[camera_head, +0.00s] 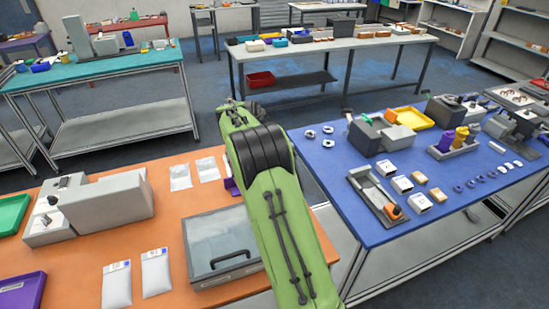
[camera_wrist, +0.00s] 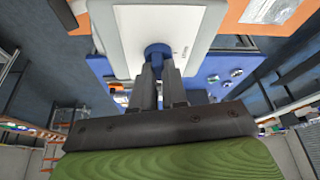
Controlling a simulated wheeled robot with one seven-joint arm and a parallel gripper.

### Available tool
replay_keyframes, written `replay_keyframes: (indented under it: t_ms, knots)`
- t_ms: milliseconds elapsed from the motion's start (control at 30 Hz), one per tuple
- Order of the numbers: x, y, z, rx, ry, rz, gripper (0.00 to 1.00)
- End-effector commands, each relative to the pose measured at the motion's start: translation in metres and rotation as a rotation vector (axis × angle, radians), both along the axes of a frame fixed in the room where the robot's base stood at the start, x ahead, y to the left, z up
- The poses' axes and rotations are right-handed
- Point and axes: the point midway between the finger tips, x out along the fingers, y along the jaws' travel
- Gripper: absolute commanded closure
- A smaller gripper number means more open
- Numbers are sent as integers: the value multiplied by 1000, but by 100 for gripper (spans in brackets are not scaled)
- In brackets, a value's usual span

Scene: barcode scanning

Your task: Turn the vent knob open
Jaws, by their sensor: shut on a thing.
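In the wrist view, a round blue knob (camera_wrist: 158,50) sits at the near edge of a pale panel (camera_wrist: 125,45); I take it to be the vent knob. My gripper (camera_wrist: 160,68) has its two dark fingers closed on the knob, with the fingertips covering its lower part. Small lettering shows beside the knob but is too small to read. In the head view my green arm covers the gripper, and I cannot make out the knob there.
An orange table (camera_head: 185,215) carries a grey lidded box (camera_head: 222,262), white packets (camera_head: 156,272) and a grey machine (camera_head: 115,203). A blue table (camera_head: 340,178) to the right holds several small parts and a grey tray (camera_head: 372,196). Floor shows between the farther benches.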

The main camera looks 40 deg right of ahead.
Motion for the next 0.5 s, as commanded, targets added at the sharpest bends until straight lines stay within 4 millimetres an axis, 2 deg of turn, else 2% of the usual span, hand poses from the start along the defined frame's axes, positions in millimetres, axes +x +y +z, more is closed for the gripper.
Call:
replay_keyframes:
  t_ms: [233,500]
  knots:
    - [2,1,3,2,1,-144,100]
    - [2,0,2,2,-1,-221,100]
